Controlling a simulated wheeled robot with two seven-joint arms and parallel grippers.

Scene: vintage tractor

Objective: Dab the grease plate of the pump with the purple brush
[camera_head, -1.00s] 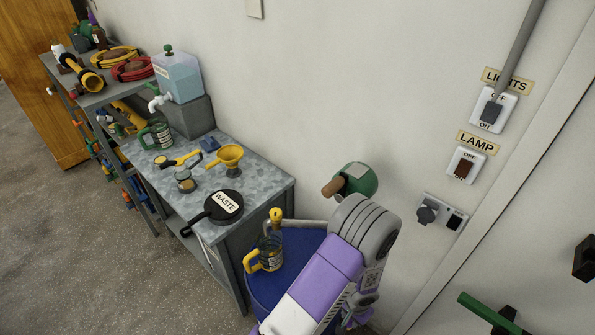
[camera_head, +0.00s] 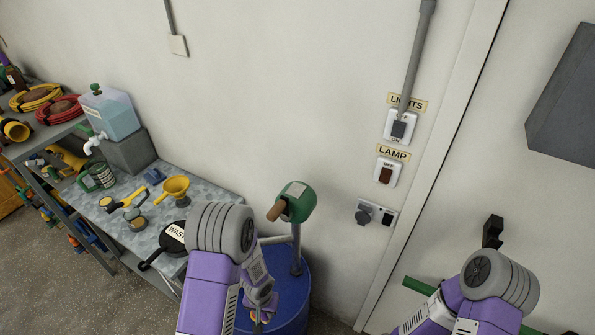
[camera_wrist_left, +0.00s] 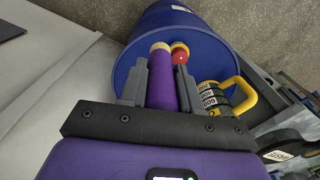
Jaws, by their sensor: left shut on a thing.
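The pump (camera_head: 301,204) stands on a blue drum in the head view, with a green head, a brown knob and a grey post. A pale square patch (camera_head: 297,190) shows on top of the head; I cannot tell whether it is the grease plate. My left gripper (camera_wrist_left: 160,78) is shut on the purple brush (camera_wrist_left: 162,82). The brush's tan end points away from the hand, over the drum. In the head view, my left arm hides most of the gripper, low and left of the pump and apart from its head. My right gripper is not in view.
A workbench (camera_head: 205,185) with a black pan, funnel and tank stands left. The wall carries switches (camera_head: 387,172); a green bar (camera_head: 417,286) is right.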

